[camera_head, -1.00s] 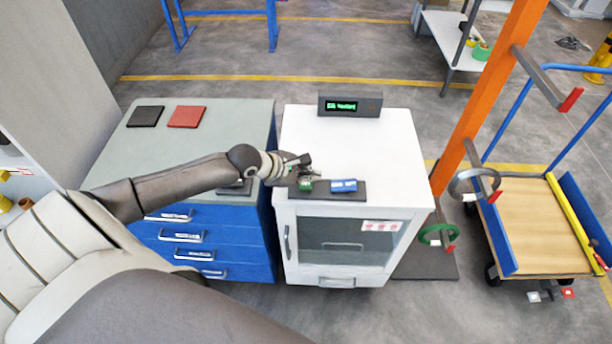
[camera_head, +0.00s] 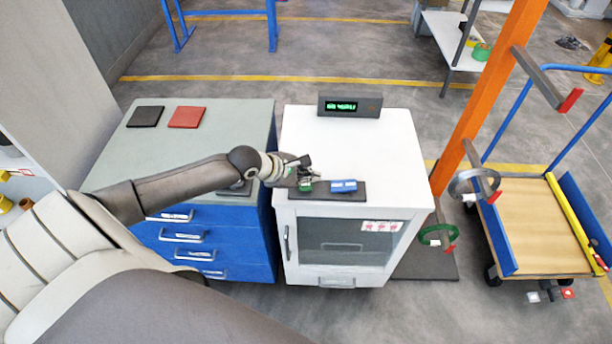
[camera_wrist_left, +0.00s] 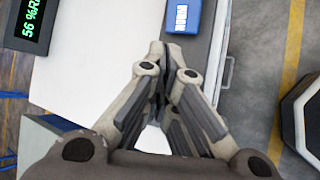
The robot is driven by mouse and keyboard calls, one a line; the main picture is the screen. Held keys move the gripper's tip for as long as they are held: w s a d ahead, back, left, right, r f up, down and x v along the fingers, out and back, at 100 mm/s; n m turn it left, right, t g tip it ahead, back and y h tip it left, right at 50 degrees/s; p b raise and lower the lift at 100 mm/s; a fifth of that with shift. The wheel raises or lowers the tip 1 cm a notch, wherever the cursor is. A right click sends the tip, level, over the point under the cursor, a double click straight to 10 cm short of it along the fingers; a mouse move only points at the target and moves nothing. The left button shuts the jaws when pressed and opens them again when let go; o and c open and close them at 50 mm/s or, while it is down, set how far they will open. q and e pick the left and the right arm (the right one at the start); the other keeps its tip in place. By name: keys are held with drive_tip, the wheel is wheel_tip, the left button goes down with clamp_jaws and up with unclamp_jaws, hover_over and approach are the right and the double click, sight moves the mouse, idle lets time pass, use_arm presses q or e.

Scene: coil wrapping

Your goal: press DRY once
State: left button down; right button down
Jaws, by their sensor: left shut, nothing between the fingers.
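A white cabinet (camera_head: 400,145) with a glass door carries a dark button panel (camera_head: 359,193) on its top front edge. A blue button (camera_head: 344,186) sits on the panel's right part; it also shows in the wrist view (camera_wrist_left: 183,17) with white lettering I cannot read surely. A green button (camera_head: 305,186) sits on the panel's left part. My left gripper (camera_head: 309,173) is shut and empty at the green button, partly covering it; whether they touch I cannot tell. In the wrist view its fingertips (camera_wrist_left: 167,47) hide the green button. My right gripper is not in view.
A display (camera_head: 350,107) with green text stands at the cabinet's back; in the wrist view it (camera_wrist_left: 34,20) reads "56 %R", cut off. A blue drawer unit (camera_head: 190,240) stands left, with black (camera_head: 145,117) and red (camera_head: 186,117) pads. An orange post (camera_head: 484,95) stands right.

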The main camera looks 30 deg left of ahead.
sight(308, 186)
use_arm(q)
drive_tip(key=shift+f, duration=0.25)
drive_tip(key=shift+f, duration=0.65)
idle(0.7)
drive_tip(key=shift+s, duration=0.1)
drive_tip(key=shift+r+p, duration=1)
drive_tip(key=shift+p, duration=0.55)
wheel_tip(308, 186, up, 5)
drive_tip(key=p, duration=0.6)
drive_tip(key=shift+r, duration=0.1)
